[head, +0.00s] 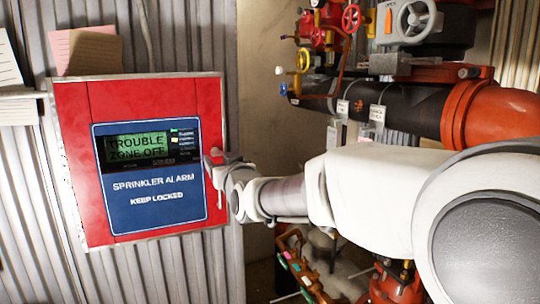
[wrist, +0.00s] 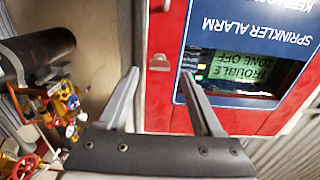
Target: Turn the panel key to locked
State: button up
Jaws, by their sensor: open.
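The red alarm panel (head: 70,130) hangs on the corrugated wall at the left of the head view. Its blue face reads "SPRINKLER ALARM KEEP LOCKED", and its green display (head: 138,146) reads "TROUBLE ZONE OFF". My gripper (head: 213,165) is at the panel's right edge. The wrist view shows the panel (wrist: 165,108) upside down, with my open gripper (wrist: 158,78) in front of its edge. A small pale metal piece, which looks like the key (wrist: 159,62), shows between the fingertips, apart from both. I cannot tell its turn. In the head view I cannot make it out.
Red, orange and black pipes (head: 400,110) with handwheels (head: 418,20) fill the right side, beyond my arm. Papers (head: 90,50) are fixed above and left of the panel. A brown pipe with colored tags (head: 297,265) is low, below my arm. Bare wall (head: 262,80) lies between panel and pipes.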

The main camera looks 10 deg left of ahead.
aim_at(218, 155)
jog(key=shift+x, duration=1.7)
jog(key=shift+c, duration=0.3)
grip_shut()
